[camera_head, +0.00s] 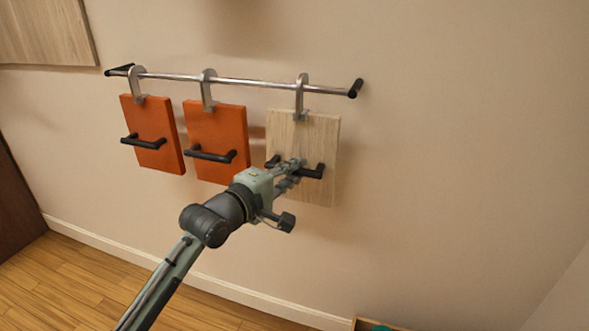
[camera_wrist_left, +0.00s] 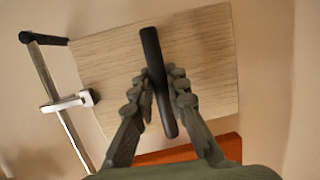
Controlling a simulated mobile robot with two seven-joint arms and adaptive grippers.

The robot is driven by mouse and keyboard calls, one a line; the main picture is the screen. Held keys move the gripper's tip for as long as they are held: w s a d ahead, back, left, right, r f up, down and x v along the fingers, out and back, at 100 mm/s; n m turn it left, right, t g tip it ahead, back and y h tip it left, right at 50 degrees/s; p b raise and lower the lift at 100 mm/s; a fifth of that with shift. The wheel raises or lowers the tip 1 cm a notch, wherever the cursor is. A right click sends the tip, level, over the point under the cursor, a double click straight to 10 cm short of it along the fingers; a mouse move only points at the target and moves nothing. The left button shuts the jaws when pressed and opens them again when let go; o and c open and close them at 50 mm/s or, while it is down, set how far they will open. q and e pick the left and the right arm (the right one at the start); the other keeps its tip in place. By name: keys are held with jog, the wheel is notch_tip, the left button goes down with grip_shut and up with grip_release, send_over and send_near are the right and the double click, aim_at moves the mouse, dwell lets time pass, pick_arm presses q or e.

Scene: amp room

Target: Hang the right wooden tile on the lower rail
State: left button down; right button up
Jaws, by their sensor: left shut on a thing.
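The wooden tile (camera_head: 318,135) hangs by its metal hook (camera_head: 301,95) from the rail (camera_head: 235,82), at the right of a row. It is pale wood with a black bar handle (camera_head: 313,172). In the left wrist view the wooden tile (camera_wrist_left: 205,60) fills the middle, with its hook (camera_wrist_left: 72,101) at the rail (camera_wrist_left: 58,105). My left gripper (camera_head: 297,168) is shut on the tile's black handle, its fingers on both sides of the handle (camera_wrist_left: 152,50). Only one rail shows in these views. My right gripper is not in view.
Two orange tiles (camera_head: 150,120) (camera_head: 217,128) with black handles hang on the same rail to the left. A wooden panel (camera_head: 45,30) is on the wall at the upper left. The wall to the right is bare. A box edge (camera_head: 362,324) shows at the bottom.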

pick_arm(q)
jog(key=shift+r, duration=0.15)
jog(key=c, duration=1.4)
grip_release()
jog(key=shift+c, duration=0.2)
jog(key=shift+f, duration=0.25)
jog(key=v, duration=1.2)
jog(key=s+a+f+m+g+y+p, duration=0.1)
jog(key=s+a+f+m+g+y, duration=0.15)
jog(key=f, duration=0.55)
jog(key=s+a+f+m+g+y, duration=0.1)
jog(key=s+a+f+m+y, duration=0.1)
jog(key=a+f, duration=0.35)
jog(key=s+a+f+m+g+y+p, duration=0.1)
jog(key=s+a+f+m+g+y, duration=0.1)
jog(key=f, duration=0.7)
jog(key=s+a+f+m+g+y, duration=0.2)
jog(key=s+a+f+m, duration=0.1)
jog(key=s+f, duration=0.4)
jog(key=s+a+f+m+g+y, duration=0.2)
jog(key=s+a+f, duration=0.4)
jog(key=s, duration=0.4)
jog(key=shift+a+f+m+g, duration=0.2)
jog(key=shift+f+m+g, duration=0.55)
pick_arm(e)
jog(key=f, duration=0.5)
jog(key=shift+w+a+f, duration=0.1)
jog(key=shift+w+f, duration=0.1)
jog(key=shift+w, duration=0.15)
